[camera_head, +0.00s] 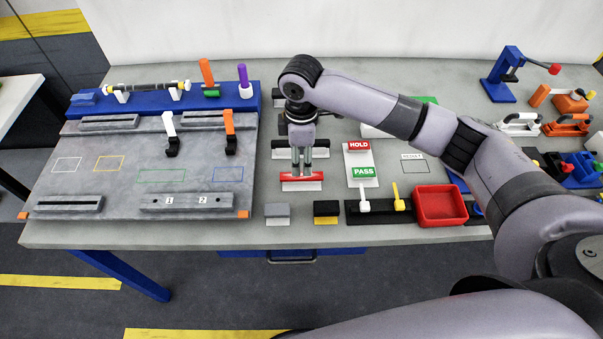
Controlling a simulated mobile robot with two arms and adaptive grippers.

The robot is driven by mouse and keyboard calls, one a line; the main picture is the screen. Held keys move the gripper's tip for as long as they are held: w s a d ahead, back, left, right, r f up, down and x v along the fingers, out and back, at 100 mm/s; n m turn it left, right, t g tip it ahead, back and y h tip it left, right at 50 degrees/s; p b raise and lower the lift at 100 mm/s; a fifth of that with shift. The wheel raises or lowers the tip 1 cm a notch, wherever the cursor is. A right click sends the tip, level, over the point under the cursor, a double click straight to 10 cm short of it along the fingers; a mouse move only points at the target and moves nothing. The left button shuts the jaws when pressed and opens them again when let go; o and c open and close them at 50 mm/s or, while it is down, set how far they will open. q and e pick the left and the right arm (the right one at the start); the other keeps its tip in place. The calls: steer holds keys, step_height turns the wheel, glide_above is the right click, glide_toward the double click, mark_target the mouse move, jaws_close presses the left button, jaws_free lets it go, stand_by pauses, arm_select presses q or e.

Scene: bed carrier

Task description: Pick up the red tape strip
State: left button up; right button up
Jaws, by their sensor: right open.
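The red tape strip (290,184) lies on a white-edged holder near the middle of the workbench (230,235). My right gripper (302,170) points down just above the strip, with its fingertips close to the strip's upper edge. It is open. I cannot tell whether the fingers touch the strip. The gripper hides part of what lies behind it. My left gripper is not in view.
A grey fixture plate (110,180) takes up the left of the bench. Right of the gripper are a HOLD/PASS card (362,160), a red tray (441,202) and several clamps. Grey (277,210) and black-yellow (326,208) blocks sit in front.

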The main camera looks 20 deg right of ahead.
mark_target(302, 176)
steer(key=f+p, duration=0.1)
steer(key=f, duration=0.3)
steer(key=shift+s+f+p, duration=0.15)
steer(key=shift+s+p, duration=0.05)
steer(key=shift+p, duration=0.15)
steer(key=shift+f, duration=0.5)
steer(key=c, duration=0.8)
